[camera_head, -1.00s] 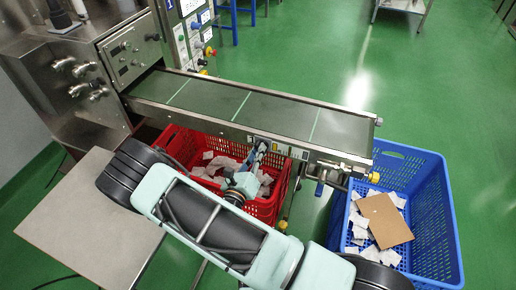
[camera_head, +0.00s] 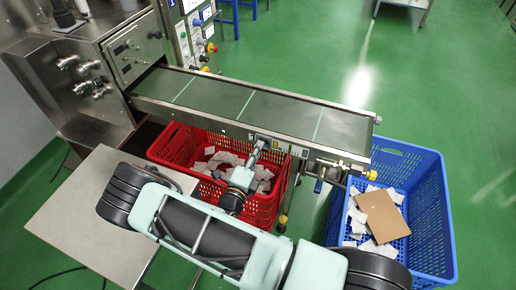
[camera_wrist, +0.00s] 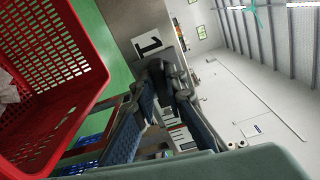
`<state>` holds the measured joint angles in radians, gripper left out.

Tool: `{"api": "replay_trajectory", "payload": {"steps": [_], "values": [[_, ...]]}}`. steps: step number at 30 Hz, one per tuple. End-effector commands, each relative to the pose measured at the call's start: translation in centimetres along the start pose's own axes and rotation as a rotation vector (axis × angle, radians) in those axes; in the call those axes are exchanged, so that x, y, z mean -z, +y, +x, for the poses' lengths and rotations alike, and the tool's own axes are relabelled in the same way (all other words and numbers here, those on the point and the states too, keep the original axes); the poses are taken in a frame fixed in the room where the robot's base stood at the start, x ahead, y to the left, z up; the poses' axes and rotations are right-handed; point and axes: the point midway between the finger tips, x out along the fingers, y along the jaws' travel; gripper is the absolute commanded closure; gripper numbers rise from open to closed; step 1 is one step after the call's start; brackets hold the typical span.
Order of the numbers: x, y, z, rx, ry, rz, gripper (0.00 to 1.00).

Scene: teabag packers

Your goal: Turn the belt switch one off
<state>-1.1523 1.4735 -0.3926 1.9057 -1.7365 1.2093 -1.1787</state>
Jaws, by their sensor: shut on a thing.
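The conveyor belt (camera_head: 250,104) runs across the head view, with a small control panel on its front side rail (camera_head: 290,149). My gripper (camera_head: 257,147) is at that panel, above the red crate. In the wrist view my gripper (camera_wrist: 168,80) has its two dark blue fingers closed together at a grey knob-like part, which I take as belt switch one (camera_wrist: 158,68). A white label with a "1" (camera_wrist: 150,44) is right beside it. The fingers hide most of the switch, so its setting cannot be read.
The red crate (camera_head: 181,148) with white teabags stands under the belt, close below my gripper. The blue crate (camera_head: 432,225) holds teabags and a brown board (camera_head: 382,214) at the belt's right end. A steel table (camera_head: 95,215) is at left.

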Motion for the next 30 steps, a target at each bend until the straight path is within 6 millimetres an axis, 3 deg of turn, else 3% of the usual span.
{"api": "replay_trajectory", "payload": {"steps": [9,25,26,30], "values": [[0.05,0.1,-0.04,-0.001,0.001,-0.114,1.0],[0.07,0.14,-0.05,-0.002,0.001,-0.136,1.0],[0.07,0.14,-0.05,-0.002,0.001,-0.136,0.85],[0.05,0.12,-0.04,-0.001,0.0,-0.135,0.71]]}}
